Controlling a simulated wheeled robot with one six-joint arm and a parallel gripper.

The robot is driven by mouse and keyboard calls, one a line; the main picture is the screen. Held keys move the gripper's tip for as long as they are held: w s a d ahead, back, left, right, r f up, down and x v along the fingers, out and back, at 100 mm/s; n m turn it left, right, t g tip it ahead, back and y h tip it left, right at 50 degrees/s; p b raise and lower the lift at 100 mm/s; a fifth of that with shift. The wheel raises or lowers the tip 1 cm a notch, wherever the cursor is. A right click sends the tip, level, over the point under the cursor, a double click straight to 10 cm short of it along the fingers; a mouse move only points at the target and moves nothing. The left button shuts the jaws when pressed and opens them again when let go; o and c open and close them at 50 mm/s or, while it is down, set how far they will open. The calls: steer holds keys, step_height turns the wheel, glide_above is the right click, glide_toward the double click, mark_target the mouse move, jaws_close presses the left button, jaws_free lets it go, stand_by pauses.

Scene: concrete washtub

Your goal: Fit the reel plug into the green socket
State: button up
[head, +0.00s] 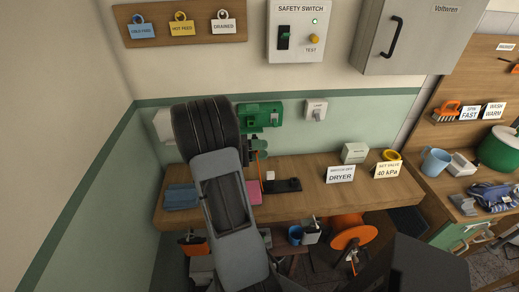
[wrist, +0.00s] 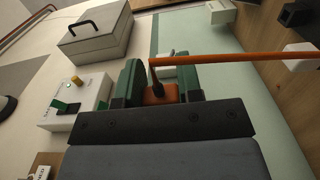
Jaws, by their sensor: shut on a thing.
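The green socket (head: 262,113) is on the wall at the head view's centre left, below the safety switch. My arm covers part of its left side. My gripper (head: 259,147) is just below it in the head view. In the wrist view my gripper (wrist: 160,84) is shut on the orange reel plug (wrist: 159,95), which sits between two green fingers. An orange cable (wrist: 230,58) runs from the plug to the right. The orange reel (head: 355,236) stands below the bench at the right. The socket's face is hidden in the wrist view, and I cannot tell whether the plug touches it.
The safety switch (head: 298,30) is above the socket, and a lamp switch (head: 316,110) is to its right. The wooden bench (head: 310,200) below carries a dryer sign (head: 341,174), a pink block (head: 254,192) and blue cloths (head: 181,196). A grey cabinet (head: 415,35) hangs upper right.

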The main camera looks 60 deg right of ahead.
steer(key=shift+w+a+r+p, duration=0.1)
steer(key=shift+r+p, duration=0.1)
steer(key=shift+p, duration=0.4)
steer(key=shift+w+d+f+p, duration=0.1)
steer(key=shift+w+d+p, duration=0.25)
steer(key=shift+w+d, duration=0.3)
steer(key=shift+w+d+f+p, duration=0.1)
steer(key=shift+w+d+p, duration=0.35)
steer(key=shift+d, duration=0.45)
steer(key=shift+w+d+p, duration=0.25)
steer(key=shift+w+d, duration=0.35)
steer(key=shift+d, duration=0.15)
steer(key=shift+p, duration=1.6)
steer(key=shift+w+d+p, duration=0.25)
steer(key=shift+w+d, duration=0.25)
steer(key=shift+d, duration=0.2)
steer(key=shift+w+d+p, duration=0.25)
steer(key=shift+w+d, duration=0.25)
steer(key=shift+d, duration=0.2)
steer(key=o, duration=1)
